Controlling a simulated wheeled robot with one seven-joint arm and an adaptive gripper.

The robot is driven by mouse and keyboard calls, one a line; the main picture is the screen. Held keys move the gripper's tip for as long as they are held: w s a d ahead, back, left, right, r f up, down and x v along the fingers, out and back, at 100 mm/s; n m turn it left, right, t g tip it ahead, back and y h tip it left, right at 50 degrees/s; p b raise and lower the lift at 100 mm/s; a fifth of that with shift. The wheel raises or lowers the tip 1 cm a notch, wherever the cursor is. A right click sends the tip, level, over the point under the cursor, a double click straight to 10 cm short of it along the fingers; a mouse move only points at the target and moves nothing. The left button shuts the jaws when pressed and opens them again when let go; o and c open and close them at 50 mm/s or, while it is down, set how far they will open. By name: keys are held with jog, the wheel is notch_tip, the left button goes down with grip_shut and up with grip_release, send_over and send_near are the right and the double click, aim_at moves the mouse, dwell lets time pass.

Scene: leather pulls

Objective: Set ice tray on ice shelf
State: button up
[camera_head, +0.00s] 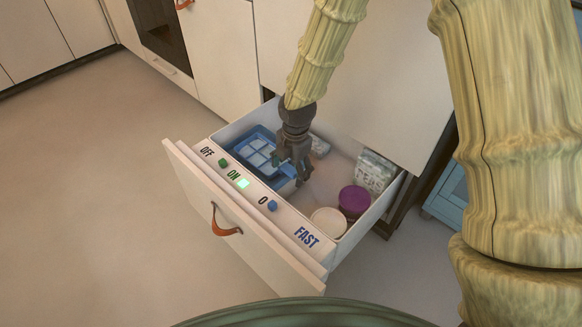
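The ice tray (256,151) is blue with pale square ice cubes. It lies inside the open white drawer (353,232), at its left end. A blue surface also shows around and below the tray; I cannot tell whether it is the ice shelf or part of the tray. My gripper (290,172) reaches down into the drawer at the tray's right edge. Its fingers overlap the tray's edge in the picture, and I cannot tell whether they grip it. The fingertips are small and partly dark against the drawer.
The drawer also holds a purple-lidded tub (354,199), a cream-lidded tub (328,221) and a patterned packet (375,171). Its front edge carries a labelled control strip (243,183). A leather pull (225,228) hangs on the front. Open floor lies to the left.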

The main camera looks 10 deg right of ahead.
jog(key=shift+r, duration=0.15)
notch_tip(320, 180, up, 12)
jog(key=p, duration=0.6)
jog(key=shift+s+d, duration=0.3)
jog(key=shift+s, duration=0.15)
